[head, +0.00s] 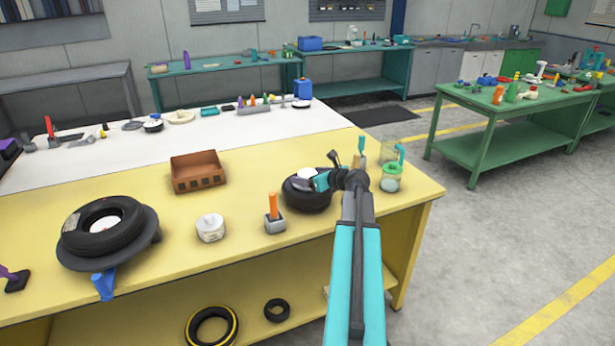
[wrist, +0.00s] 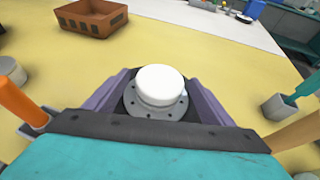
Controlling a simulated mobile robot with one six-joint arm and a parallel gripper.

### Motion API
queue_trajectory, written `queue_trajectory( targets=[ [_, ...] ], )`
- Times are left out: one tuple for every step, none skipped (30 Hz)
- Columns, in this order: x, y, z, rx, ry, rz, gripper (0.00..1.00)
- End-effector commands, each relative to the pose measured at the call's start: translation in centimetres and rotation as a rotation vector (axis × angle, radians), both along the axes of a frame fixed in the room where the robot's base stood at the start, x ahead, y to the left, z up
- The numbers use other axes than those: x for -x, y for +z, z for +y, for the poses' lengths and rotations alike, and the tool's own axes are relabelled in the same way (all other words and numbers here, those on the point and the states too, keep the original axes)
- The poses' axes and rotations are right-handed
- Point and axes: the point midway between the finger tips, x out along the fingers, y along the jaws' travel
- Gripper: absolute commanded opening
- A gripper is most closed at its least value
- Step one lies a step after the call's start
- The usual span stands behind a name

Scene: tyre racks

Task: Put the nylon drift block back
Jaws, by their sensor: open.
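A white, smooth-topped cylinder (wrist: 160,86), which looks like the nylon drift block, sits on a grey round flange with holes (wrist: 157,108) in the wrist view. My gripper (wrist: 160,96) is open, its purple fingers standing on either side of the white cylinder; I cannot tell whether they touch it. In the head view, the white top (head: 306,174) shows above a dark round tyre-like base (head: 307,200) on the yellow bench, partly hidden by my gripper and arm. The block's marked place cannot be made out.
The bench's right edge is close to the jug.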

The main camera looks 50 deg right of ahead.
Motion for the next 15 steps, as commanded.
queue_trajectory(
  targets=[
    [-0.49,-0.14,-0.14,-0.001,0.001,0.001,0.76],
    [-0.66,-0.23,-0.15,-0.001,0.001,0.001,0.76],
    [-0.82,-0.33,-0.15,-0.001,0.001,0.001,0.76],
    [-0.91,-0.39,-0.16,-0.001,0.001,0.001,0.76],
    [-0.97,-0.44,-0.15,-0.001,0.001,0.001,0.76],
    [-1.0,-0.47,-0.14,-0.001,0.0,0.0,0.76],
    [-1.0,-0.48,-0.14,-0.001,0.0,0.0,0.76],
    [-0.99,-0.49,-0.13,-0.001,0.0,0.0,0.76],
    [-0.97,-0.48,-0.12,0.0,0.0,0.0,0.76],
    [-0.97,-0.48,-0.13,0.0,0.0,0.0,0.76],
    [-0.96,-0.48,-0.13,0.0,0.0,0.0,0.76],
    [-0.95,-0.47,-0.12,0.0,0.0,0.0,0.76],
    [-0.96,-0.46,-0.13,0.0,0.0,0.0,0.76],
    [-0.96,-0.46,-0.13,0.0,0.0,0.0,0.76],
    [-0.96,-0.46,-0.13,0.0,0.0,0.0,0.76]
  ],
)
